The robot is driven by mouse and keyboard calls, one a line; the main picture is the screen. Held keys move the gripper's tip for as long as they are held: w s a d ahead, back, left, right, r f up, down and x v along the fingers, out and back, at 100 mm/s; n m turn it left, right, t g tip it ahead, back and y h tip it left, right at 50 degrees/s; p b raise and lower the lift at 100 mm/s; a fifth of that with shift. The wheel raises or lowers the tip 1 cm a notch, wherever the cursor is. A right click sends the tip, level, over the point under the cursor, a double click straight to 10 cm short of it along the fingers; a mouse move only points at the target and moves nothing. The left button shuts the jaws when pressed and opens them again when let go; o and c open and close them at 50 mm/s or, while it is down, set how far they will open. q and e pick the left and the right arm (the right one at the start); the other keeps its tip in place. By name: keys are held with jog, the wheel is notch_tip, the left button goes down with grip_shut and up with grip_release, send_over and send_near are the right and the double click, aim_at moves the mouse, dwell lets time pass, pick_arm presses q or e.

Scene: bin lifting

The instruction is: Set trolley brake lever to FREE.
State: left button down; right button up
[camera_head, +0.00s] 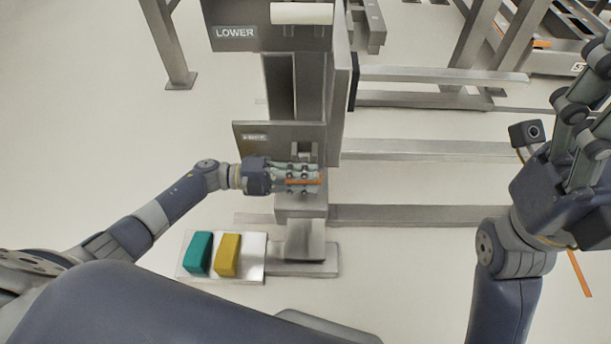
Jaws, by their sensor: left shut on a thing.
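The trolley brake lever (303,181) shows as an orange strip at the metal post, in the middle of the view. My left gripper (303,178) reaches in from the left and is shut on it, covering most of it. A plate with a small label (255,137), too small to read surely, sits just above on the post. Any FREE marking cannot be made out. My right gripper (585,120) is raised at the right edge, away from the post; its fingers are partly cut off, so its opening is unclear.
A panel marked LOWER (235,32) is higher on the post. A teal block (198,253) and a yellow block (228,255) sit on a metal plate (256,262) below. Metal rails (430,149) run to the right. The floor at left is clear.

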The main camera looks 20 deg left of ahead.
pick_arm(q)
jog(key=shift+w+a+r, duration=0.2)
jog(key=shift+w+r, duration=0.25)
jog(key=shift+r, duration=0.25)
jog(key=c, duration=1.4)
grip_release()
jog(key=shift+r, duration=0.1)
jog(key=shift+o, duration=0.2)
jog(key=shift+s+f, duration=0.1)
jog(key=shift+f, duration=0.15)
jog(key=shift+s+a, duration=0.1)
jog(key=shift+a, duration=0.1)
jog(key=v, duration=1.1)
jog(key=shift+a, duration=0.25)
jog(key=shift+r, duration=0.1)
